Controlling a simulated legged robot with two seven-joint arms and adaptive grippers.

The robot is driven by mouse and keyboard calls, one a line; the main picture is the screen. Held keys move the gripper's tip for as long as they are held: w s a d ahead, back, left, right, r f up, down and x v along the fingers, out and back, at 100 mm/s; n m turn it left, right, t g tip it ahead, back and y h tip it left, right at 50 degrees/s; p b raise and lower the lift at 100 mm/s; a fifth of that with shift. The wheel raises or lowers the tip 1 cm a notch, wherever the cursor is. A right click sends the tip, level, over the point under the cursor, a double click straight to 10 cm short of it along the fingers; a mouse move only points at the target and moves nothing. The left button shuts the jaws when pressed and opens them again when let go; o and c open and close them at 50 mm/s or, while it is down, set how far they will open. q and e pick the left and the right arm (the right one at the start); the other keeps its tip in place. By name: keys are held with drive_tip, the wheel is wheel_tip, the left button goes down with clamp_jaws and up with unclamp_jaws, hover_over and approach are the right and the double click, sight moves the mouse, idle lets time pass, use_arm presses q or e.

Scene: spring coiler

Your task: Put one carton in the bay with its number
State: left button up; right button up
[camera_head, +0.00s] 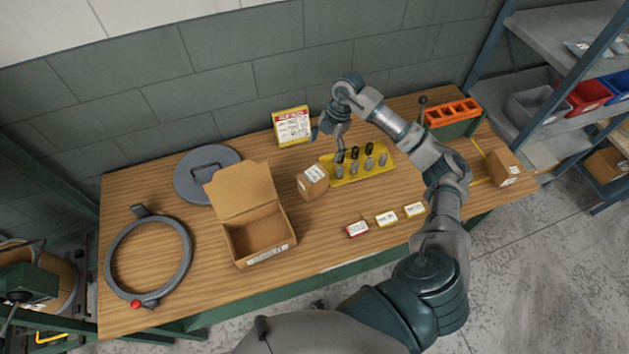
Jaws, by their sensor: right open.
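A small brown carton (311,184) with a white label on top stands on the wooden table, just left of a yellow tray. A second brown carton (504,168) with a label stands near the table's right end, beside thin yellow lines. My right gripper (328,142) is open and empty above the table, behind the first carton and apart from it. Three small label cards, one red-edged (357,229) and two yellow-edged (386,219), lie near the front edge. Their numbers are too small to read. My left gripper is not in view.
The yellow tray (383,174) holds several dark and grey cylinders. An open cardboard box (260,243), a grey lid (190,177), a ring with a red knob (112,251), a sign (292,126) and an orange slotted block (453,112) occupy the table. Shelves stand at right.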

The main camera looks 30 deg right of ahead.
sight(315, 172)
drive_tip(key=shift+m+g, duration=0.3)
drive_tip(key=shift+m, duration=0.5)
drive_tip(key=p+x, duration=0.1)
drive_tip(key=x, duration=0.8)
drive_tip(key=shift+w+a+p, duration=0.1)
drive_tip(key=shift+a+p, duration=0.2)
drive_tip(key=shift+p, duration=0.05)
drive_tip(key=shift+f, duration=0.5)
drive_tip(key=x, duration=0.2)
drive_tip(key=p+x, duration=0.1)
drive_tip(key=x, duration=0.1)
drive_tip(key=shift+a+f, duration=0.1)
drive_tip(key=shift+a, duration=0.25)
drive_tip(key=shift+a+f, duration=0.15)
drive_tip(key=shift+f, duration=0.2)
clamp_jaws()
